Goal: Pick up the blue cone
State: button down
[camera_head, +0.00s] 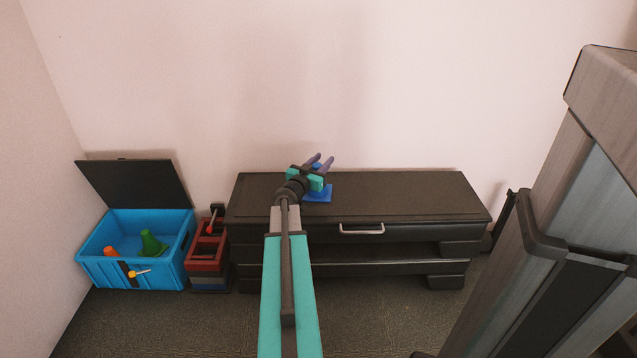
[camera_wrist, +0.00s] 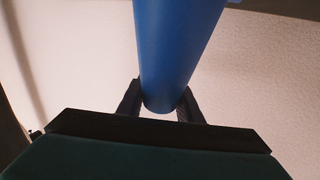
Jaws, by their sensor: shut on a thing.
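The blue cone (camera_head: 317,194) is on the dark cabinet top, with its square base showing beside my gripper in the head view. In the wrist view the blue cone (camera_wrist: 175,45) fills the top middle, and its narrow tip lies between my two fingers. My gripper (camera_head: 319,163) is shut on the cone near its tip, and it also shows in the wrist view (camera_wrist: 160,103). The cone's middle is partly hidden by my gripper in the head view. I cannot tell whether its base touches the cabinet top.
The black cabinet (camera_head: 420,197) has free room on its top to both sides. On the left, an open blue bin (camera_head: 130,270) holds a green cone (camera_head: 152,244) and an orange cone (camera_head: 111,252). A red crate (camera_head: 206,254) stands between bin and cabinet. A tall grey unit (camera_head: 535,230) is at right.

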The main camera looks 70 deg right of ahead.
jog(key=shift+r, duration=0.1)
notch_tip(320, 180, up, 28)
jog(key=p, duration=1.3)
jog(key=shift+p, duration=0.35)
